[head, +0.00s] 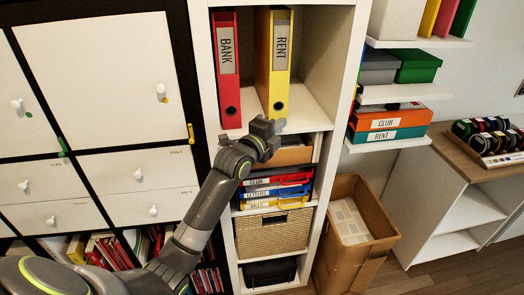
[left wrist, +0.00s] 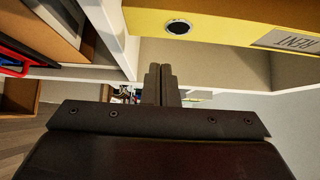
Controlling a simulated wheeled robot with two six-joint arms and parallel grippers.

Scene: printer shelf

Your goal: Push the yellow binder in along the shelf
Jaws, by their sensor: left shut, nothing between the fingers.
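The yellow binder (head: 279,75) stands upright on the upper shelf, its RENT label and finger hole facing out. In the left wrist view its spine (left wrist: 215,22) runs along the top, with the finger hole and part of the label showing. My left gripper (head: 276,125) is at the shelf's front edge, by the binder's foot, and hides part of it in the head view. Its fingers (left wrist: 160,78) are shut and empty. A gap shows between fingers and spine in the wrist view; I cannot tell the depth. My right gripper is not in view.
A red BANK binder (head: 227,70) stands to the left, with a gap between. The shelf board (head: 308,110) is bare to the right, up to the side wall (head: 345,75). Below are a brown box (head: 292,156), coloured trays (head: 275,190) and a wicker basket (head: 273,232).

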